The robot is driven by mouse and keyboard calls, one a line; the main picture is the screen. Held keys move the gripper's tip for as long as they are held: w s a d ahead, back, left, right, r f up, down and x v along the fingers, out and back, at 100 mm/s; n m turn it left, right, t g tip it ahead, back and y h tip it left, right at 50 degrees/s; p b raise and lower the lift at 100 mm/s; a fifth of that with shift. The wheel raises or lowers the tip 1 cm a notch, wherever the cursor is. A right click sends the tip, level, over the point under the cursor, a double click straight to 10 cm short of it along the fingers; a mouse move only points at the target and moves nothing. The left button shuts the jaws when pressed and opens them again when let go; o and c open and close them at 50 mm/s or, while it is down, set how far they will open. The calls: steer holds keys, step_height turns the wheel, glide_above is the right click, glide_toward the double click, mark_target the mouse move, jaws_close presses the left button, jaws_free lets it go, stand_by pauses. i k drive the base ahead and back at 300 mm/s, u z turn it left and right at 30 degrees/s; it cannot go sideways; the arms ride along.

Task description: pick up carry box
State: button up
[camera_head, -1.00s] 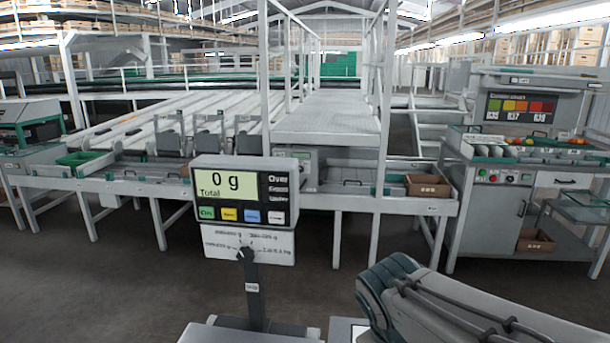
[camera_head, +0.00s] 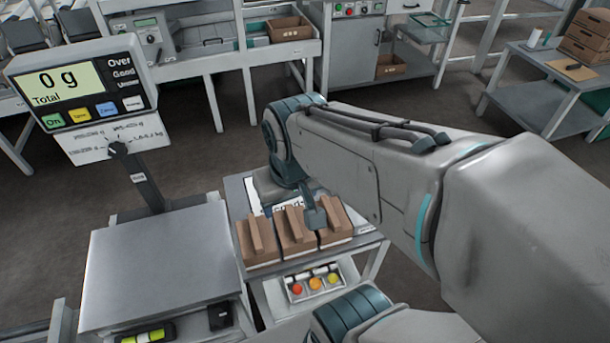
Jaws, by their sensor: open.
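Three brown carry boxes, each with a raised middle handle, stand in a row on a small grey stand: the left one (camera_head: 258,250), the middle one (camera_head: 297,243) and the right one (camera_head: 338,231). My gripper (camera_head: 314,214) is over the row, near the middle and right boxes, pointing down. Its jaws are open, and one finger shows clearly; the rest is partly hidden by my arm. I cannot tell whether the finger touches a box. No box is seen lifted.
A scale with a bare plate (camera_head: 160,262) and a display (camera_head: 80,85) reading 0 g stands on the left. A small tray of coloured balls (camera_head: 315,284) is in front of the boxes. Brown crates (camera_head: 588,40) sit on a right-hand table (camera_head: 530,70). Open floor lies behind.

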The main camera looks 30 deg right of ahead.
mark_target(338, 230)
steer(key=k, duration=0.5)
steer(key=z, duration=1.35)
steer(key=i, duration=0.45)
steer(key=u, duration=0.05)
